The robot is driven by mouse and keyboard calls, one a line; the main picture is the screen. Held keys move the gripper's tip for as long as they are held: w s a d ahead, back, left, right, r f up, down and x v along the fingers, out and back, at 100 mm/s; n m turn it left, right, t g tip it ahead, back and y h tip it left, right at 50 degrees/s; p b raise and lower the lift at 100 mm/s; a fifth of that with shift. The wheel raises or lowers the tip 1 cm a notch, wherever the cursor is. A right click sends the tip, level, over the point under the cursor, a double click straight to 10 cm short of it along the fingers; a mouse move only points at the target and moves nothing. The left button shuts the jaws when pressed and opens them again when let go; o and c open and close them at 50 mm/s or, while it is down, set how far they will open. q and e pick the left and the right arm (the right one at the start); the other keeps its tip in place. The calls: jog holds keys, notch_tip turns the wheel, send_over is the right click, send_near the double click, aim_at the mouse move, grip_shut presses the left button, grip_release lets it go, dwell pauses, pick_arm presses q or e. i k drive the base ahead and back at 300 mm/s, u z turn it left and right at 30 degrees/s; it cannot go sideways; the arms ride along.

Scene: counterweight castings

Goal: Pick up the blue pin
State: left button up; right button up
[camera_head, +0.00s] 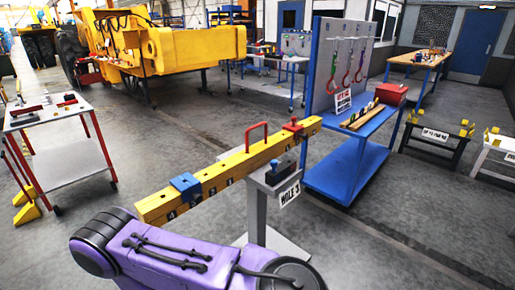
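I cannot single out a blue pin for sure. A blue block (187,187) sits around the left part of a yellow beam (227,174), which has dark holes and numbers along its side. A red block (293,126) sits near the beam's right end, and a red handle (256,135) stands up between the two blocks. The beam rests on a grey stand (259,205). A wooden rack (362,116) with small upright pieces lies on a blue bench (377,122); the pieces are too small to identify. Neither of my grippers is in view.
A pegboard (341,60) with hanging coloured tools stands behind the bench, beside a red box (391,93). A red-legged table (47,112) is at left. Low trestles (435,135) stand at right. A large yellow machine (170,47) fills the back left. Grey floor lies between.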

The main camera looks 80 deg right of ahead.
aim_at(274, 163)
jog(key=z, duration=0.35)
jog(key=i, duration=0.8)
jog(key=z, duration=1.45)
jog(key=i, duration=0.6)
jog(key=z, duration=0.55)
